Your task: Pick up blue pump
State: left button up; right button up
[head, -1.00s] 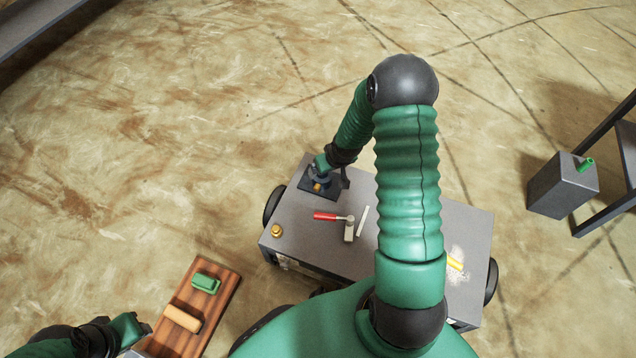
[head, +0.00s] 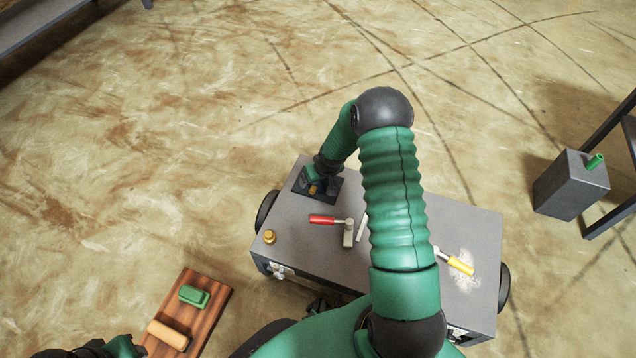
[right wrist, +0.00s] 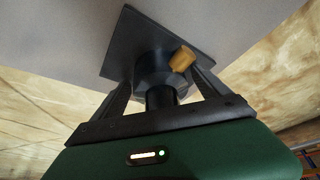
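The blue pump looks dark grey-blue, with a square base plate and an orange-yellow knob. In the head view the pump (head: 328,192) is at the far left corner of the grey cart top, partly hidden by my right gripper (head: 312,180). In the right wrist view the pump's plate (right wrist: 138,38) lies at the grey surface, and its round body is between the two fingers of my right gripper (right wrist: 163,82). The fingers are close beside the body; I cannot tell whether they press on it. My left gripper (head: 128,347) is at the bottom left edge, its fingers mostly out of view.
The grey cart (head: 290,235) also bears a red-handled tool (head: 325,220), a yellow-handled brush (head: 458,264) by pale powder, and a small brass piece (head: 269,237). A wooden board (head: 212,312) holds a green block (head: 194,296). A grey can (head: 570,187) stands right.

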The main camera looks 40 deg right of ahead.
grip_shut()
jog(key=shift+w+r, duration=0.1)
dwell(0.4)
